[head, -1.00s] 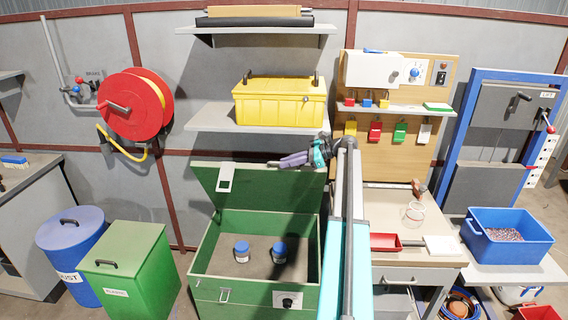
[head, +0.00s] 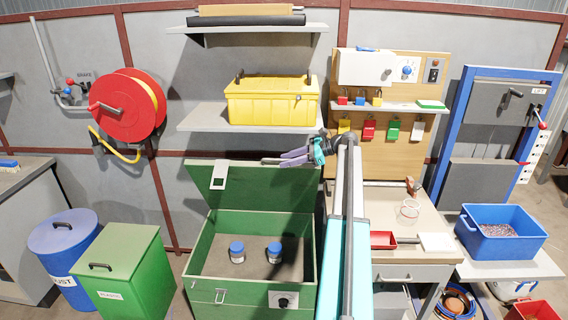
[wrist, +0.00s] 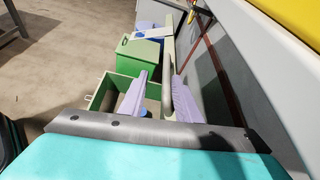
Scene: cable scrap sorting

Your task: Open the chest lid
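The green chest (head: 245,292) stands on the floor at the centre of the head view. Its lid (head: 265,186) is raised and leans back, so the inside shows. The lid has a pale latch plate (head: 219,176). My gripper (head: 278,160) is at the right part of the lid's top edge. In the wrist view my gripper's purple fingers (wrist: 163,75) are apart, with a pale greenish edge, apparently the lid's, between them and nearer the right finger. A gap shows on the left finger's side. The exact contact is hard to tell.
Two blue-capped jars (head: 237,252) stand inside the chest. A shelf with a yellow case (head: 272,103) is just above my gripper. A green bin (head: 124,272) and a blue drum (head: 64,250) stand left. A workbench (head: 385,215) is close on the right.

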